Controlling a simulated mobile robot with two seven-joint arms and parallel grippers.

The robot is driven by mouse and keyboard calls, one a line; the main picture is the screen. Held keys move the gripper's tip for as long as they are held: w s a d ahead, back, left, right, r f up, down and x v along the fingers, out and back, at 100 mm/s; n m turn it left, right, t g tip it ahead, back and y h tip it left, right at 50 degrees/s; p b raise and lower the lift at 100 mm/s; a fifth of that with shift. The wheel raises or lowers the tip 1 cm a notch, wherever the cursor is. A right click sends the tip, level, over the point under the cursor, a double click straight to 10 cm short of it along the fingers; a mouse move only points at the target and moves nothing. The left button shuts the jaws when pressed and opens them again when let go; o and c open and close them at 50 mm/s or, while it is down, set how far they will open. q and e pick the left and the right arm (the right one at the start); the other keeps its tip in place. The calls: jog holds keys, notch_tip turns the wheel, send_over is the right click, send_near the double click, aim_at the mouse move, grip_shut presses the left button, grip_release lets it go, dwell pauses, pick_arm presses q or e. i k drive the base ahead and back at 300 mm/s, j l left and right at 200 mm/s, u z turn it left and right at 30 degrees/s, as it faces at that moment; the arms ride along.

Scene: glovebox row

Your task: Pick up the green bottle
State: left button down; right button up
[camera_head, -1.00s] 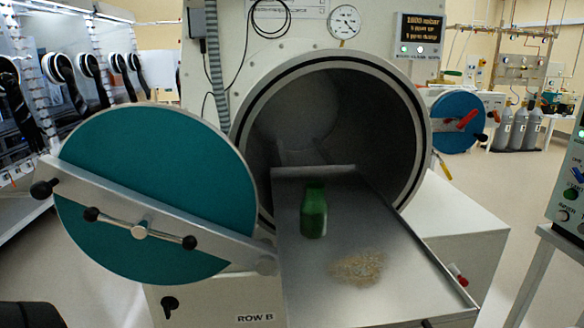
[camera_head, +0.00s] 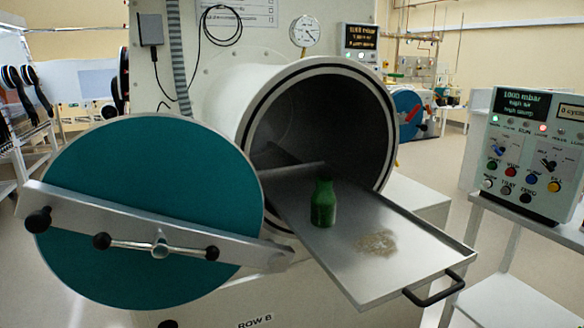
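The green bottle (camera_head: 323,203) stands upright on a metal tray (camera_head: 372,289). The tray sticks out of the round opening of a white chamber (camera_head: 222,98). The bottle is near the chamber mouth, left of a patch of tan grains (camera_head: 377,243) on the tray. The tray has a dark handle (camera_head: 434,289) at its front edge. Neither of my grippers shows in this view, and nothing is touching the bottle.
The round teal chamber door (camera_head: 150,190) hangs open at the left, with a metal bar and dark knobs across it. A control panel (camera_head: 526,150) stands on a white stand at the right. Floor shows between the tray and the stand.

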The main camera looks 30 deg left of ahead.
aim_at(324, 200)
jog(key=k+j, duration=0.5)
jog(key=j, duration=0.15)
jog(key=k+j, duration=0.55)
jog(key=j, duration=0.15)
